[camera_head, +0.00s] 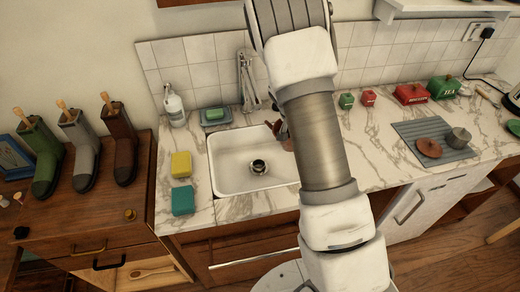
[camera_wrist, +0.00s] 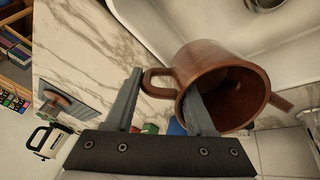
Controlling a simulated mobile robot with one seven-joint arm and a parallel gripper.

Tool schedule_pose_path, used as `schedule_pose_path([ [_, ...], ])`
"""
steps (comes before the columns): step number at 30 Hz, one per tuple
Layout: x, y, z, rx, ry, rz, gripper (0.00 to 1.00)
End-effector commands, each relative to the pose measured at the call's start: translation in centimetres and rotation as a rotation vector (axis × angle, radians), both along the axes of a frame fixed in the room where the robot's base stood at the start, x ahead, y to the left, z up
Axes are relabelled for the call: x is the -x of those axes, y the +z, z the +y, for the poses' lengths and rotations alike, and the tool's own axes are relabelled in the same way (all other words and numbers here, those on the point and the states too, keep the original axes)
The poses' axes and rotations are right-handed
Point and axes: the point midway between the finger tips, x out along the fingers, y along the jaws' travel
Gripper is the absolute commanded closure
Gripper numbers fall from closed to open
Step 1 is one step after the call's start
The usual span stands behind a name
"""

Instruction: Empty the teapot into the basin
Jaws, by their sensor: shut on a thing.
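The teapot is a brown, copper-coloured pot with a loop handle and a spout. In the wrist view the teapot (camera_wrist: 208,62) has its open mouth turned toward the camera, its handle to the left and spout to the right. My gripper (camera_wrist: 163,80) is shut on the teapot at the handle side, with one finger in front of the mouth. The white basin (camera_head: 225,172) with a dark drain is set in the marble counter; it also shows in the wrist view (camera_wrist: 200,22). In the head view my arm hides most of the teapot, at the basin's right side. Its contents cannot be seen.
A tap (camera_head: 248,82) stands behind the basin. A yellow sponge (camera_head: 181,164), a teal sponge (camera_head: 183,201) and a soap bottle (camera_head: 174,106) are on its left. Red and green canisters (camera_head: 411,94) and a grey mat (camera_head: 410,131) with a small pot (camera_head: 458,138) are on the right.

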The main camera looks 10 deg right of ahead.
Motion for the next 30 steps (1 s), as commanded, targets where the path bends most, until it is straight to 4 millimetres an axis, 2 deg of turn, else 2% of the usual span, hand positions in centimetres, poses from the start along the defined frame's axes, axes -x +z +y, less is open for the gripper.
schedule_pose_path([
  [1,0.0,0.7,-0.4,-0.015,-0.005,0.002,1.00],
  [5,-0.2,1.2,-0.8,-0.057,-0.004,0.009,1.00],
  [30,-0.7,1.1,-3.1,-0.347,-0.004,0.077,1.00],
])
